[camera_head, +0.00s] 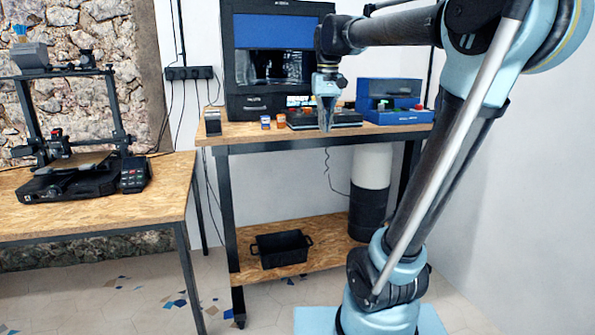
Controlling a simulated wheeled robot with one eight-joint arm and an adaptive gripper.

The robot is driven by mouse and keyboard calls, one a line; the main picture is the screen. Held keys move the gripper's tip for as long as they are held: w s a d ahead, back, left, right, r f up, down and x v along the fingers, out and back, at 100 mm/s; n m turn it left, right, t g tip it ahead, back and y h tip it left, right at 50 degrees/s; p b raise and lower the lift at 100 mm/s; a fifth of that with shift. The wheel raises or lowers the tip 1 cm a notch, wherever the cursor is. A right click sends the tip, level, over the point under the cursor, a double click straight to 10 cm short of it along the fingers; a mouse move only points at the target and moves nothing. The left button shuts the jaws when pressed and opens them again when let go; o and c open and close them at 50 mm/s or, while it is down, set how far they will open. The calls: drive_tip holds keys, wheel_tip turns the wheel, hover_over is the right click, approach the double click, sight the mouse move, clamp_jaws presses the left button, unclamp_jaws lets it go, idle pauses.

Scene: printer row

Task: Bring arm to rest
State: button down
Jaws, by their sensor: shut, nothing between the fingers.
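My arm rises from the lower right of the head view, bends at the upper right and reaches left across the top. My gripper (326,112) hangs from its end, pointing down, in front of the taller workbench (240,130). Its fingers are together and hold nothing. In the picture it overlaps a dark flat device (347,118) on that bench; I cannot tell how far in front of it the gripper is.
A blue box-like device (398,100) and a large enclosed printer (240,70) stand on the taller bench. A black bin (282,249) sits on its lower shelf. An open-frame printer (70,165) stands on the left table (165,200). Tiled floor lies between them.

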drive_tip(key=s+d+f, duration=0.3)
drive_tip(key=s+f, duration=0.4)
drive_tip(key=f, duration=0.3)
drive_tip(key=s+d+f+m+t, duration=0.1)
drive_tip(key=s+d+f, duration=0.3)
drive_tip(key=s+f, duration=0.3)
drive_tip(key=s+d+f+m, duration=0.1)
drive_tip(key=s+d+f, duration=0.2)
drive_tip(key=s+f, duration=0.4)
wheel_tip(320, 180, down, 6)
drive_tip(key=shift+s+d+f, duration=0.1)
drive_tip(key=shift+s+d, duration=0.1)
drive_tip(key=shift+d, duration=0.05)
